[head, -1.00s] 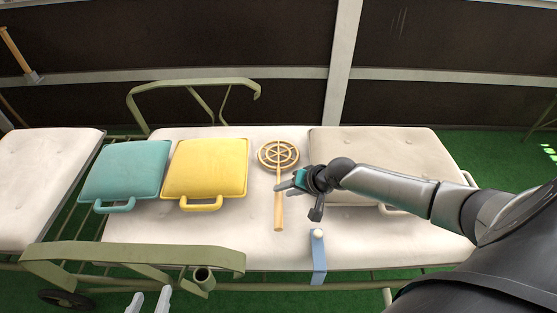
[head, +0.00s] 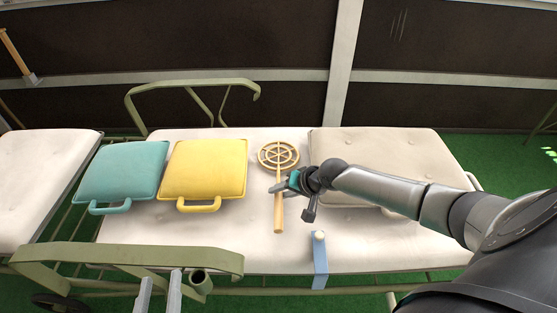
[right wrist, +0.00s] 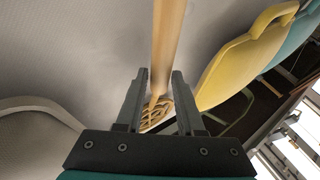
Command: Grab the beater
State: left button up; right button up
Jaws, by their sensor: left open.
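The wooden beater (head: 278,212) lies on the white cushioned seat, its round lattice head toward the back and its handle toward the front. My right gripper (head: 277,187) is at the upper part of the handle. In the right wrist view the handle (right wrist: 168,40) runs between the two open fingers of this gripper (right wrist: 161,74), with a gap visible at the fingers; the lattice head shows beyond them.
A teal cushion (head: 122,171) and a yellow cushion (head: 205,168) lie left of the beater. A beige cushion (head: 375,150) lies right, under my right arm. A blue strap with a white knob (head: 319,262) hangs over the front edge. Green metal armrests flank the seat.

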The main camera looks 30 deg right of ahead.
jog(key=shift+c, duration=0.2)
grip_shut()
dwell(1.1)
